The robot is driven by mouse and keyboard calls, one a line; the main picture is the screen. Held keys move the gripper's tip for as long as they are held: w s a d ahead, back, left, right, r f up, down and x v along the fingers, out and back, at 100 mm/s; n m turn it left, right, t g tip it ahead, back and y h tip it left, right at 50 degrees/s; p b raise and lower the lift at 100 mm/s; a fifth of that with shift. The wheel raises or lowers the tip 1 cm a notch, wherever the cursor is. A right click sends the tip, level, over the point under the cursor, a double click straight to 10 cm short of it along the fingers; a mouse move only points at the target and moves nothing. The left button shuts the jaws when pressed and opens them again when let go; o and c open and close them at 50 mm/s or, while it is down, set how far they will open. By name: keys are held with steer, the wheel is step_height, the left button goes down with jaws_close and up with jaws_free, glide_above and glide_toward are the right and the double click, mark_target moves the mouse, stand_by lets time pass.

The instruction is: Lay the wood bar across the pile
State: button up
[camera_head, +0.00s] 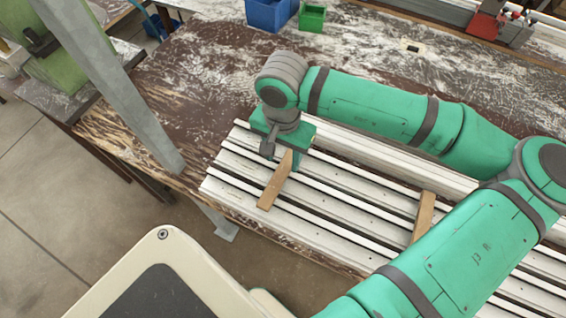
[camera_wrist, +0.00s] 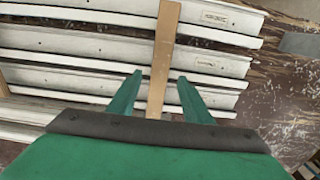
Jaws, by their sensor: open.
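A light brown wood bar (camera_head: 274,184) lies crosswise over the white profiles near the left end of the pile (camera_head: 345,203). It also shows in the wrist view (camera_wrist: 164,45), running away from me between the fingers. My gripper (camera_head: 282,156) is over the back end of this bar, pointing down. In the wrist view my gripper (camera_wrist: 159,80) is open, one finger on each side of the bar, with a visible gap on both sides. A second wood bar (camera_head: 423,213) lies across the pile farther right, partly hidden by my arm.
The pile rests on a worn brown bench (camera_head: 200,85). A blue bin (camera_head: 268,14) and a green bin (camera_head: 312,17) stand at the back. A grey metal post (camera_head: 120,90) rises at the left. Red-based tooling (camera_head: 487,22) is at the back right. Bench behind my arm is mostly clear.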

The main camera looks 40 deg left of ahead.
mark_target(283, 170)
step_height(283, 170, up, 8)
steer(key=shift+f, duration=0.25)
stand_by(0.5)
